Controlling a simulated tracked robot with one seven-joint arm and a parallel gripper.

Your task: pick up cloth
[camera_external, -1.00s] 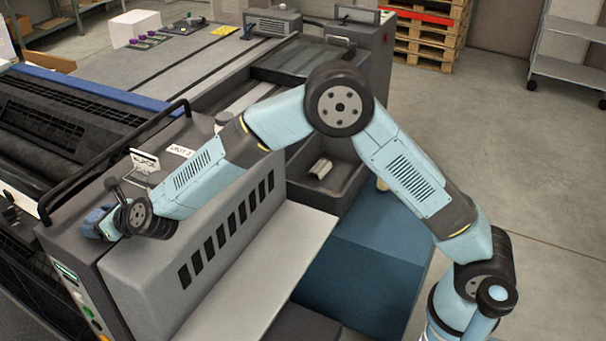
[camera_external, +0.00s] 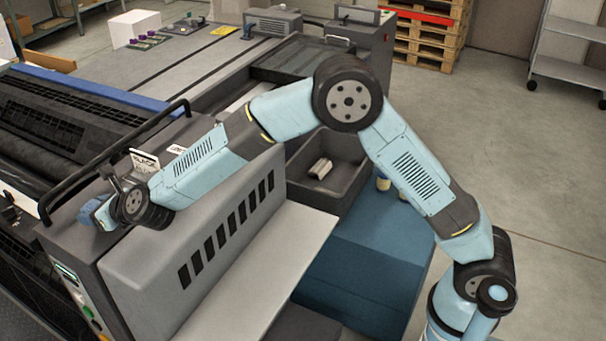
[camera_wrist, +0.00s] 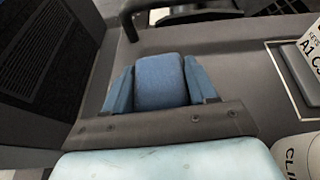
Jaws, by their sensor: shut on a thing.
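The cloth (camera_wrist: 160,82) is a folded blue piece, seen in the wrist view between the two blue fingers of my gripper (camera_wrist: 162,88). The fingers close on it from left and right. In the external view my gripper (camera_external: 106,212) is at the far left, over the grey top of the machine, and the cloth (camera_external: 88,212) shows as a small blue patch at its end, mostly hidden by the wrist. I cannot tell whether the cloth still touches the machine's top.
A dark handrail (camera_external: 115,155) runs along the machine beside my gripper. Small label signs (camera_external: 145,161) stand close to my forearm. A grey tray (camera_external: 335,165) holding a small pale object lies under the arm. The pale shelf (camera_external: 262,275) in front is clear.

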